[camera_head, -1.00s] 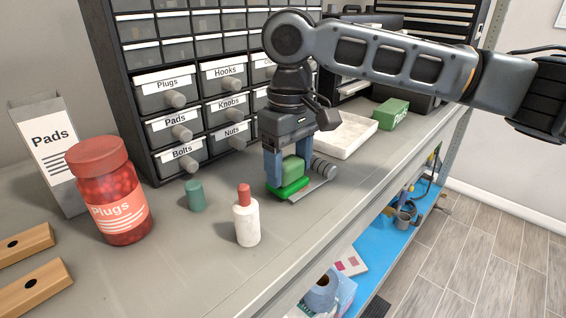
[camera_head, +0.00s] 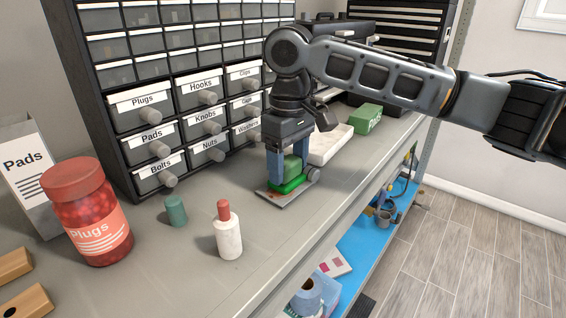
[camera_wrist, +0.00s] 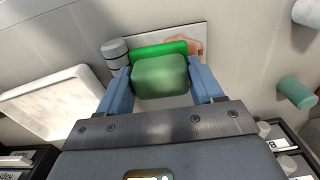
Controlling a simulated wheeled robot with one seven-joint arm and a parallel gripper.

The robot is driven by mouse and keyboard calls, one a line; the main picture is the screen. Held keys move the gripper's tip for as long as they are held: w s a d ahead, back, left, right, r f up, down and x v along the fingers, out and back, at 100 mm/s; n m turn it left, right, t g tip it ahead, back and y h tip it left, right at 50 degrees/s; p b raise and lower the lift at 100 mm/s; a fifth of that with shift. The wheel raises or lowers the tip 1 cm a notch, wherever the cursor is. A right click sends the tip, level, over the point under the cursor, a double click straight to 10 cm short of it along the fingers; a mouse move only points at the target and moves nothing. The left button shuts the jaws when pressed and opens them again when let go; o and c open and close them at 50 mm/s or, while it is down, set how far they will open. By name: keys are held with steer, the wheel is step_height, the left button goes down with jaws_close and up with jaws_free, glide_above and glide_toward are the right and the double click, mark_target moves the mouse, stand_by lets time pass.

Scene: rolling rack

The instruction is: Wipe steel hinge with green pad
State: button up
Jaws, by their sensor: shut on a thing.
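The green pad (camera_head: 291,172), with a darker green block on top and a bright green base, is held between the fingers of my gripper (camera_head: 290,172). The steel hinge (camera_head: 275,197) lies flat on the bench under the pad, its grey barrel (camera_head: 313,174) just right of the gripper. In the wrist view the pad (camera_wrist: 160,76) covers part of the hinge plate (camera_wrist: 195,30). An orange-brown smear (camera_wrist: 192,47) shows on the plate beside the pad. The pad appears to touch the plate; its underside is hidden.
A white bottle with a red cap (camera_head: 228,236), a teal cylinder (camera_head: 176,211) and a red jar (camera_head: 92,220) stand left. Labelled drawers (camera_head: 160,140) rise behind. The bench's front edge is close.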

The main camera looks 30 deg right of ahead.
steer(key=shift+a+f+p, duration=0.1)
steer(key=shift+f+p, duration=0.05)
steer(key=shift+p, duration=0.35)
steer(key=shift+s+a+r+p, duration=0.1)
steer(key=shift+s+a+p, duration=0.2)
steer(key=shift+a+p, duration=0.7)
steer(key=shift+s+a+r+p, duration=0.1)
steer(key=shift+s+a+p, duration=0.3)
steer(key=shift+a, duration=0.95)
steer(key=shift+s+a+p, duration=0.25)
steer(key=shift+a+p, duration=0.55)
steer(key=shift+a, duration=0.4)
step_height(320, 180, up, 2)
steer(key=shift+r+p, duration=0.15)
steer(key=shift+p, duration=0.95)
steer(key=shift+r, duration=1.9)
step_height(320, 180, up, 3)
